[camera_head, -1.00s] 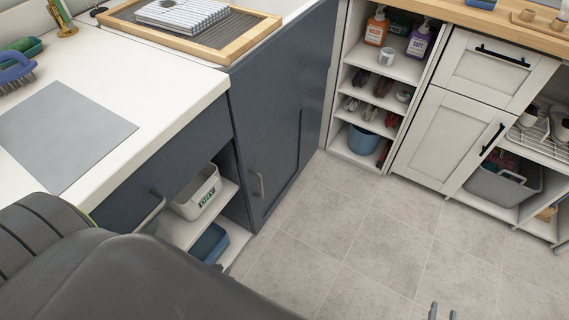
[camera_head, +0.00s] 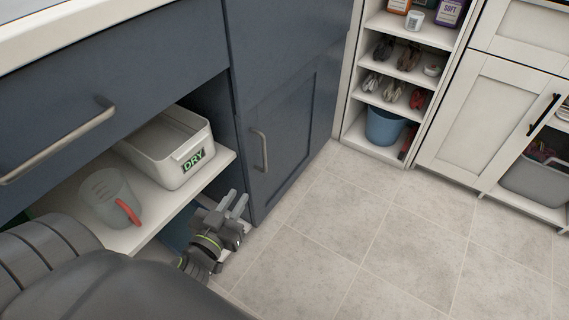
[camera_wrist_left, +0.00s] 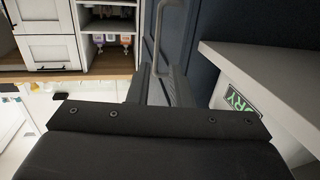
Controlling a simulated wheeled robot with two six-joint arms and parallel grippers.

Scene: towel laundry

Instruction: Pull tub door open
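The dark blue cabinet door (camera_head: 285,135) with a vertical metal bar handle (camera_head: 260,150) is closed in the head view. In the left wrist view, the door (camera_wrist_left: 203,45) is ahead and its handle (camera_wrist_left: 158,35) stands beyond the gap between my fingers. My left gripper (camera_head: 236,202) is below and slightly left of the handle, apart from it, near the door's lower left edge. Its fingers, also in the left wrist view (camera_wrist_left: 160,85), are apart with nothing between them. My right gripper is out of view.
A white bin marked DRY (camera_head: 170,150) and a measuring jug (camera_head: 106,196) with a red handle sit on the open shelf (camera_head: 190,205) left of the door. A drawer handle (camera_head: 60,142) sticks out above. The tiled floor (camera_head: 340,230) is clear.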

